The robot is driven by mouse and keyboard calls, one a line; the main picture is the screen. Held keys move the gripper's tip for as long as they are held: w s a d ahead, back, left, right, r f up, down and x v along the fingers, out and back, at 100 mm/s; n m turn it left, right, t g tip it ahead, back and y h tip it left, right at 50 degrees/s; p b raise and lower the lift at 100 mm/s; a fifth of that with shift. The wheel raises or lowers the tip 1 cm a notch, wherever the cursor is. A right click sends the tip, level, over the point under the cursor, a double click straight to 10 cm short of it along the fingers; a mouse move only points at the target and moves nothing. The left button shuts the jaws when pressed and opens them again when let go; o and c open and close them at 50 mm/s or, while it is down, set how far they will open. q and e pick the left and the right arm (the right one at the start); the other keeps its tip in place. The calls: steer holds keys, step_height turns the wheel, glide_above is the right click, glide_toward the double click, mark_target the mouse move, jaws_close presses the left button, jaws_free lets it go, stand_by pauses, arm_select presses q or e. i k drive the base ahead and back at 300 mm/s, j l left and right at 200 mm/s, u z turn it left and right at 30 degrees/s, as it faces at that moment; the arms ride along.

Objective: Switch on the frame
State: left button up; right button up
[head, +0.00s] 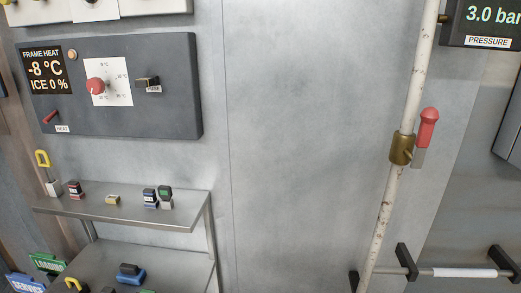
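The frame heat panel (150,115) is a dark grey box on the wall at upper left. Its display (47,70) reads "FRAME HEAT -8 °C ICE 0 %". A red lever switch (50,117) sits at its lower left beside a label "HEAT" (62,129). A red knob (95,86) sits on a white dial plate with temperature marks. A black fuse piece (147,82) stands out to the right, above a label "FUSE". A small round amber lamp (72,54) is next to the display. Neither of my grippers shows.
A metal shelf (100,209) below holds several small coloured blocks and a yellow-handled piece (43,160). A worn pipe (386,200) with a red-handled valve (427,130) runs down at right. A pressure display (487,18) reads 3.0 bar. The wall between is bare.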

mark_target(47, 120)
steer(key=u, duration=1.4)
steer(key=j+u, duration=0.1)
steer(key=j, duration=0.25)
steer(key=i+j+u, duration=0.45)
steer(key=i+j, duration=0.45)
steer(key=i, duration=0.1)
